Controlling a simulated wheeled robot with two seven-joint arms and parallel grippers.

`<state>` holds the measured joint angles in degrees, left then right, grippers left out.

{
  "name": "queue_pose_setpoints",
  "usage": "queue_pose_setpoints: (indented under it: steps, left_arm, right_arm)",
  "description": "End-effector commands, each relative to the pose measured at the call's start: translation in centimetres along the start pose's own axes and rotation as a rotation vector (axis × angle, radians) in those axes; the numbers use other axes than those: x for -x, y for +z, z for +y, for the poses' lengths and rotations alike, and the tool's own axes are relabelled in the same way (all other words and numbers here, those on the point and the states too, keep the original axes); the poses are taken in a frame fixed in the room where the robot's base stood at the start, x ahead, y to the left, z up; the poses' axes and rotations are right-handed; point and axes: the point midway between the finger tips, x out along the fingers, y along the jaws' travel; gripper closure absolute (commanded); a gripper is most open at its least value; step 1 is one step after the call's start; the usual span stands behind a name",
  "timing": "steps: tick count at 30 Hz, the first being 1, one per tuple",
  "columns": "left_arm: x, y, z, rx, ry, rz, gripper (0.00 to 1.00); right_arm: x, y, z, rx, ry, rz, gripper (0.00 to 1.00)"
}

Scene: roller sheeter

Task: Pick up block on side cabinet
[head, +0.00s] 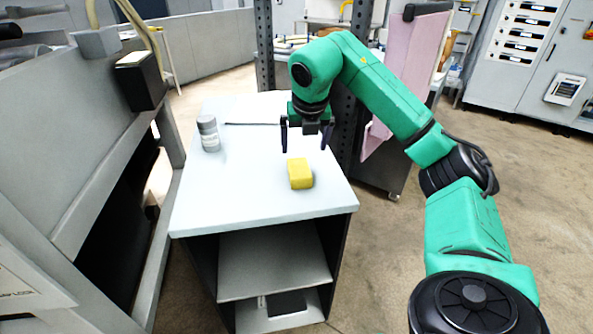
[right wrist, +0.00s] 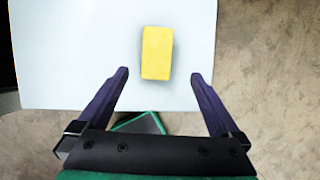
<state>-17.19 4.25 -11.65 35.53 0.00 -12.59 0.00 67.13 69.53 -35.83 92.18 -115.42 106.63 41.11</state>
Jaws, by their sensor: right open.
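A yellow block (head: 300,173) lies on the white top of the side cabinet (head: 240,200), right of its middle. My right gripper (head: 307,148) is open and empty above the cabinet top, close to the block in the head view. In the right wrist view the block (right wrist: 156,53) lies beyond the fingertips, between their lines and a little left of centre. My right gripper's two dark fingers (right wrist: 159,76) stand wide apart there, with nothing between the tips. The gap in height between fingers and block is hard to tell. My left gripper is in neither view.
A grey-white cylindrical container (head: 208,134) stands at the left of the cabinet top, with a thin dark rod (head: 252,124) behind. A large grey machine (head: 60,140) flanks the cabinet's left side. A dark perforated post (head: 345,110) stands behind right. The front of the top is clear.

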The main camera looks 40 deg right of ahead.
Motion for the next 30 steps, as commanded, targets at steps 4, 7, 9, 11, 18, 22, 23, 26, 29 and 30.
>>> queue_pose_setpoints:
  steps: [4,7,9,11,18,22,23,26,29,30]
  left_arm:
    - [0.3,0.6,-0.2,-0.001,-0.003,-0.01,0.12]
    - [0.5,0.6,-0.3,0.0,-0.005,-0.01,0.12]
    - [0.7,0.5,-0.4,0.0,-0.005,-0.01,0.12]
    - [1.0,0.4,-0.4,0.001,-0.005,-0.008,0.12]
    - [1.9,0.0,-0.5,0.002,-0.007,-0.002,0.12]
    - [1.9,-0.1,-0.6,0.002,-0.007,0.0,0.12]
    - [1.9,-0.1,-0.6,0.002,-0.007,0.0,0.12]
    - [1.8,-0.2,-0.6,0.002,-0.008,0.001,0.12]
    - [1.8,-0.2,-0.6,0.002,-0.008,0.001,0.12]
    - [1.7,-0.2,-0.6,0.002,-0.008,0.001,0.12]
  right_arm:
    - [-4.0,-0.1,0.0,0.003,-0.001,0.005,0.0]
    - [-5.6,0.0,0.1,0.004,0.002,0.003,0.0]
    - [-6.3,0.0,0.2,0.005,0.003,0.002,0.0]
    - [-7.2,0.0,0.2,0.006,0.002,0.003,0.0]
    - [-11.2,-0.1,0.5,0.005,0.005,0.001,0.0]
    - [-11.4,-0.1,0.5,0.006,0.005,0.0,0.0]
    - [-11.4,-0.1,0.5,0.006,0.005,0.0,0.0]
    - [-11.4,-0.1,0.5,0.006,0.006,0.0,0.0]
    - [-11.4,-0.1,0.5,0.006,0.006,0.0,0.0]
    - [-11.5,-0.2,0.5,0.006,0.006,0.0,0.0]
